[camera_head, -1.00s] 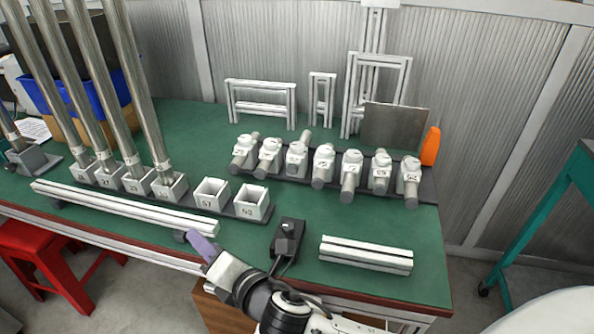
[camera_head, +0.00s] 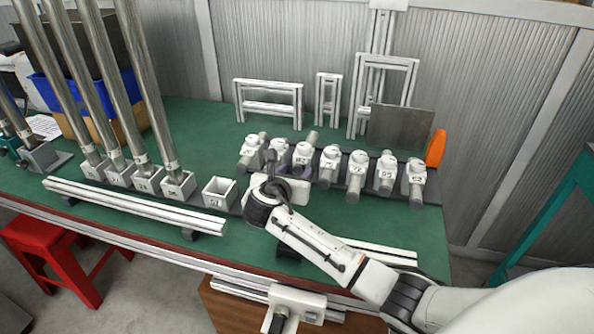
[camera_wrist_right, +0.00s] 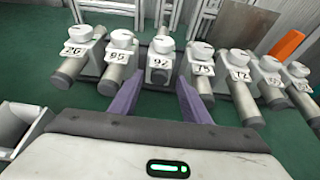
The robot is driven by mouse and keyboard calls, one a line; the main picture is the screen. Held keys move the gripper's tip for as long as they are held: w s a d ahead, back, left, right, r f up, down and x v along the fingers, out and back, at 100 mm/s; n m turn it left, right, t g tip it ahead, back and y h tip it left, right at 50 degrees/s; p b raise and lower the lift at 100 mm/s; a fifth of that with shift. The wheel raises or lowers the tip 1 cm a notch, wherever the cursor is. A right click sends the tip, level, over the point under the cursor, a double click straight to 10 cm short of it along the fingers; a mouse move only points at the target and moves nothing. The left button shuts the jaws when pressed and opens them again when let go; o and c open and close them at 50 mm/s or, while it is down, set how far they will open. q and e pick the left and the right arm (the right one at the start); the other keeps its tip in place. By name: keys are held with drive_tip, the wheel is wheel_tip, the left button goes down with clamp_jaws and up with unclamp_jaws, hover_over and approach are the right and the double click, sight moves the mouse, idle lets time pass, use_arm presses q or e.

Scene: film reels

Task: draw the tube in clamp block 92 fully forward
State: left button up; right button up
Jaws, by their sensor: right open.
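Clamp block 92 (camera_wrist_right: 160,64) is a white block with a round knob, third from the left in the row; it also shows in the head view (camera_head: 302,156). Its metal tube (camera_head: 312,138) sticks out at the back. At the front, the tube end (camera_wrist_right: 158,77) looks about flush with the block face. My right gripper (camera_wrist_right: 160,95) is open and empty, with its purple fingers pointing at block 92, one on each side of the tube's line. In the head view the right gripper (camera_head: 288,172) partly hides the lower front of the row. My left gripper is out of view.
Neighbouring clamp blocks 86 (camera_wrist_right: 120,53) and 75 (camera_wrist_right: 202,67) stand close on both sides, with tubes sticking out forward. Tall tubes (camera_head: 147,80) stand in sockets at the left. White frames (camera_head: 268,97) and a grey plate (camera_head: 402,125) are behind the row.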

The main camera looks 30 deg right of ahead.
sight(298, 169)
drive_tip(key=shift+x, duration=1.95)
clamp_jaws()
